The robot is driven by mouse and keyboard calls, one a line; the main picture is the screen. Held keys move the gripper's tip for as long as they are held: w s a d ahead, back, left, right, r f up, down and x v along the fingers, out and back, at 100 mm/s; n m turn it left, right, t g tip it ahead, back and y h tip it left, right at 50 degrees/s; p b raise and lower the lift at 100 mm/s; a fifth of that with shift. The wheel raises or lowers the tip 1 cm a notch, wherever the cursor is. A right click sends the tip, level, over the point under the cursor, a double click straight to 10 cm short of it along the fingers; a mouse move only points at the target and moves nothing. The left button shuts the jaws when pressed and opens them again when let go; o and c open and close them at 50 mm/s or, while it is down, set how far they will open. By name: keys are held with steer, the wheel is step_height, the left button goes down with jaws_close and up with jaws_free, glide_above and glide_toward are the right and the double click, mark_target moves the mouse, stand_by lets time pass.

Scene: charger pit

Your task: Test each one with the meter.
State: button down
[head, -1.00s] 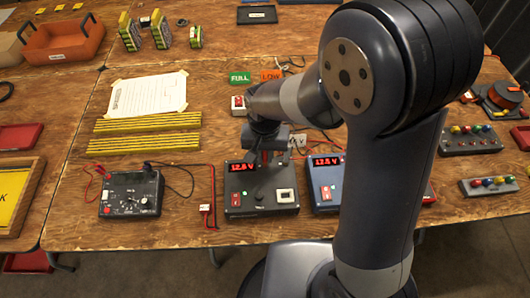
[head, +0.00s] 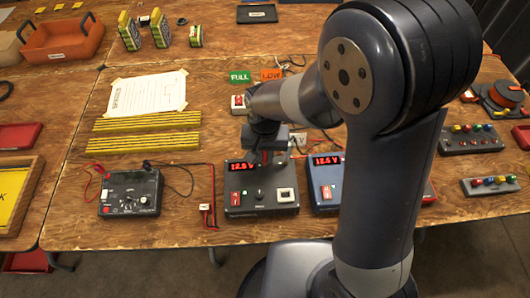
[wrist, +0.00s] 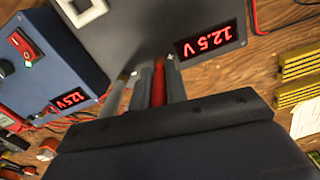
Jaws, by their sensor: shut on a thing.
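A dark grey box (head: 262,199) with a lit red voltage display (head: 242,168) stands on the table's front part. A blue box (head: 324,197) with its own display stands to its right, partly behind my arm. In the wrist view both displays read about 12.5 V. The meter (head: 130,193), black with a dial, lies at the left with red and black leads on it. My gripper (head: 267,157) is at the back edge of the grey box. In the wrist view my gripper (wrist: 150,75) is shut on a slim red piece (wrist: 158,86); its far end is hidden.
Green FULL (head: 240,77) and orange LOW (head: 271,75) labels lie behind my gripper. Yellow-black strips (head: 145,133) and a taped paper (head: 147,95) lie at left. Yellow-black packs (head: 130,31) and an orange bin (head: 63,40) stand farther back. Button boxes (head: 471,140) stand at right.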

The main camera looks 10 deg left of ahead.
steer(key=c, duration=1.3)
jaws_free()
steer(key=shift+f, duration=0.1)
steer(key=shift+o, duration=0.2)
steer(key=shift+o, duration=1.2)
steer(key=shift+r+p, duration=2.95)
steer(key=shift+r, duration=0.9)
steer(key=shift+f, duration=0.15)
